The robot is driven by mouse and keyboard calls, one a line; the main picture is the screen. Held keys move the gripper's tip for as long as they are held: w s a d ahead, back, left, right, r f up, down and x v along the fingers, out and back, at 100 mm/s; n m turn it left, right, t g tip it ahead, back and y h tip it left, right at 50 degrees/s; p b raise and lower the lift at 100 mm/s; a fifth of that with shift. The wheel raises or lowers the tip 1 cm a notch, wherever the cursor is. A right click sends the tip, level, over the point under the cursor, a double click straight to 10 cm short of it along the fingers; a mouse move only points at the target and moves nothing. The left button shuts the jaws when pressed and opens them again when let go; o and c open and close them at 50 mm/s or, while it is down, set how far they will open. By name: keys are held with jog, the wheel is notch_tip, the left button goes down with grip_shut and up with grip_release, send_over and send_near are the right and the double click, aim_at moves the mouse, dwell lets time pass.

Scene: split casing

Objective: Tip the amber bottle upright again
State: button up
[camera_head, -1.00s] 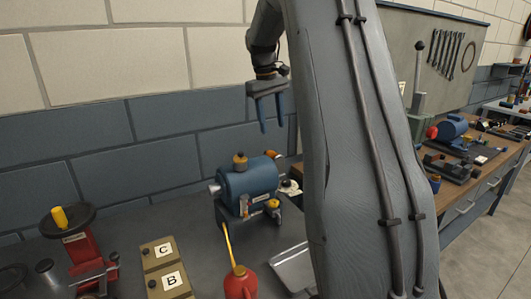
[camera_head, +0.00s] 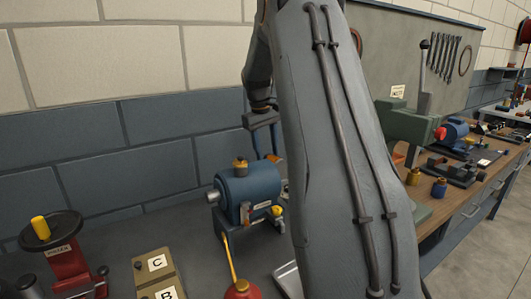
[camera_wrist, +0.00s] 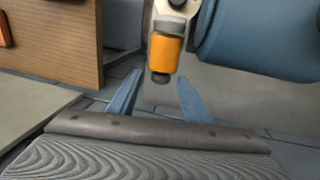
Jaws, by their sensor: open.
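An orange-amber cylinder with dark ends (camera_wrist: 165,52), which looks like the amber bottle, shows in the wrist view beside a large blue rounded body. A bit of orange (camera_head: 273,157) also shows by my fingers in the head view, behind the blue motor; I cannot tell if it is the same thing. My gripper (camera_wrist: 160,84) is open, its two blue fingers apart with the cylinder's near dark end between or just beyond the tips. I cannot tell if they touch. In the head view my gripper (camera_head: 268,150) points down behind the motor, partly hidden by my arm.
The blue motor (camera_head: 250,190) stands close to my gripper. A red oil can (camera_head: 241,290), boxes marked C (camera_head: 157,263) and B (camera_head: 170,293), and a red handwheel device (camera_head: 68,262) are nearer. A wooden block-like edge (camera_wrist: 60,40) stands left in the wrist view.

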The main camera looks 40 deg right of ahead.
jog(key=shift+f, duration=0.85)
